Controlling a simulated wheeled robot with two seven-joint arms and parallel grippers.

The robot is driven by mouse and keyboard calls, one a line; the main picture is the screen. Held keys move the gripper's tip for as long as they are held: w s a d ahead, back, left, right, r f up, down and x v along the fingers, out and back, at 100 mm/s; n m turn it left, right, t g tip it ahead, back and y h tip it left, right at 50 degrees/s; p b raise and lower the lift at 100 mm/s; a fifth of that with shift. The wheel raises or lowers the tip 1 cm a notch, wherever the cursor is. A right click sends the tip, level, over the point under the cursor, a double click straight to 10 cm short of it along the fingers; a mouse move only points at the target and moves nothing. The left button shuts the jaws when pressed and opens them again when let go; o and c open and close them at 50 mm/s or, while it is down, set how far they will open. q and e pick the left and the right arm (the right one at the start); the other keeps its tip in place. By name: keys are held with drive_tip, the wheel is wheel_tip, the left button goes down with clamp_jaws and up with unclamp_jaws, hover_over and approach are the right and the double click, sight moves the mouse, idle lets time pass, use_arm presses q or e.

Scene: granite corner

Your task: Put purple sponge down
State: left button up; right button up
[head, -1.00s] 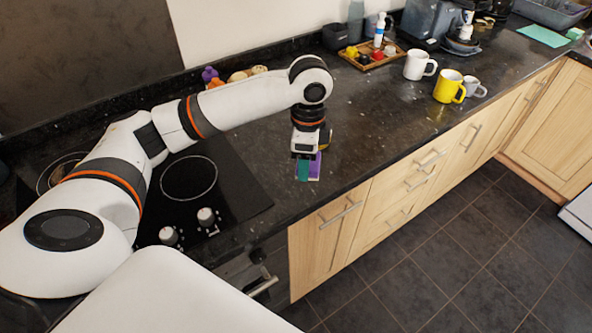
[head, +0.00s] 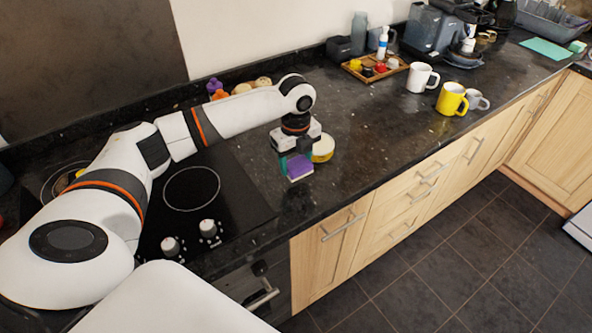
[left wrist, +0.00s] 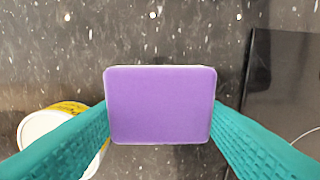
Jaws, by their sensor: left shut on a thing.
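The purple sponge (head: 299,168) is a flat block with a pale underside edge. It hangs below my left gripper (head: 297,163) in the head view, over or on the dark granite counter beside the hob. In the left wrist view the sponge (left wrist: 160,105) fills the middle, and the teal fingers of my left gripper (left wrist: 160,118) are shut on its two sides. I cannot tell whether the sponge touches the counter. My right gripper is not in view.
A white and yellow round tub (head: 323,148) stands close to the gripper; it also shows in the left wrist view (left wrist: 50,130). The black hob (head: 225,190) lies to the left. Mugs, including a yellow one (head: 452,99), and a wooden tray (head: 362,76) stand further right. Granite between is clear.

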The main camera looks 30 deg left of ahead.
sight(296, 171)
use_arm(q)
wheel_tip(296, 171, down, 4)
drive_tip(key=shift+r+p, duration=0.15)
drive_tip(key=shift+p, duration=0.15)
drive_tip(key=shift+f, duration=0.25)
drive_tip(key=o, duration=0.9)
wheel_tip(296, 171, up, 12)
drive_tip(key=shift+r+b, duration=0.15)
drive_tip(key=shift+b, duration=0.95)
